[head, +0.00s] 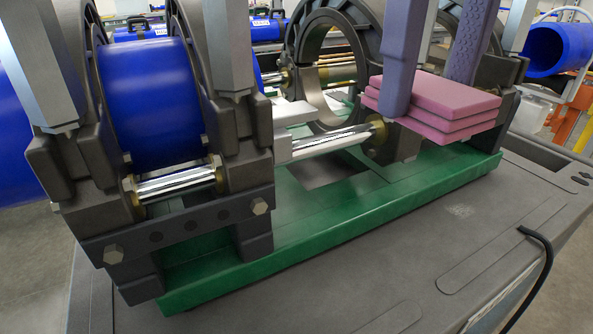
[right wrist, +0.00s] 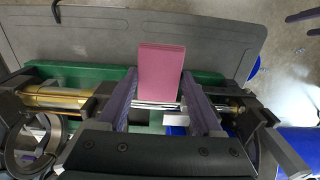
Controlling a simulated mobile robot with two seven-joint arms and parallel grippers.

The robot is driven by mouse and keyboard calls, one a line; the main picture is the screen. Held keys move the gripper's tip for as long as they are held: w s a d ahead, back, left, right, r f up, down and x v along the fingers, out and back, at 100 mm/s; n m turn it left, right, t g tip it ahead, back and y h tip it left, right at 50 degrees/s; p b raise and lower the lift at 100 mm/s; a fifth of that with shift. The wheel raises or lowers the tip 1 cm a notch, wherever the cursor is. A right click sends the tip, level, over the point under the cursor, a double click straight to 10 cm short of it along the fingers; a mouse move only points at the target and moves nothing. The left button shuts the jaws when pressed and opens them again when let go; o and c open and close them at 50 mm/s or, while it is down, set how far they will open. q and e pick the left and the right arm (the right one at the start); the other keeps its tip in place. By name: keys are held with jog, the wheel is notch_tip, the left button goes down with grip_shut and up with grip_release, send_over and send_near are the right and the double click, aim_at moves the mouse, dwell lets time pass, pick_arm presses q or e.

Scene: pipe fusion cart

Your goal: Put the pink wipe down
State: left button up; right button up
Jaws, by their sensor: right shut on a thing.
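The pink wipe (head: 440,103) is a folded, layered pad. In the head view it is at the right, between the two purple fingers of my right gripper (head: 428,92), above the green base of the fusion machine. My right gripper is shut on it. The right wrist view shows the wipe (right wrist: 160,72) sticking out beyond the fingers of the gripper (right wrist: 160,92), over the edge of the machine and toward the grey cart top. The wipe appears raised off the cart top. My left gripper is not in view.
The fusion machine with its green base (head: 330,235), dark clamps and blue pipe (head: 150,105) fills the left and middle. Chrome rods (head: 335,140) run below the wipe. The grey cart top (head: 430,265) in front is mostly clear, with a black cable (head: 545,262) at the right.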

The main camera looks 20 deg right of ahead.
jog(key=b, duration=0.3)
send_over(369, 303)
notch_tip(369, 303, down, 5)
notch_tip(369, 303, down, 16)
jog(key=b, duration=0.4)
jog(key=shift+r, duration=0.1)
jog(key=shift+f, duration=2.05)
pick_arm(q)
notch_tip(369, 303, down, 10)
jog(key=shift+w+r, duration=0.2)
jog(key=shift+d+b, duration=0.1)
jog(key=shift+b, duration=0.25)
pick_arm(e)
jog(key=shift+f, duration=0.2)
jog(key=o, duration=1.2)
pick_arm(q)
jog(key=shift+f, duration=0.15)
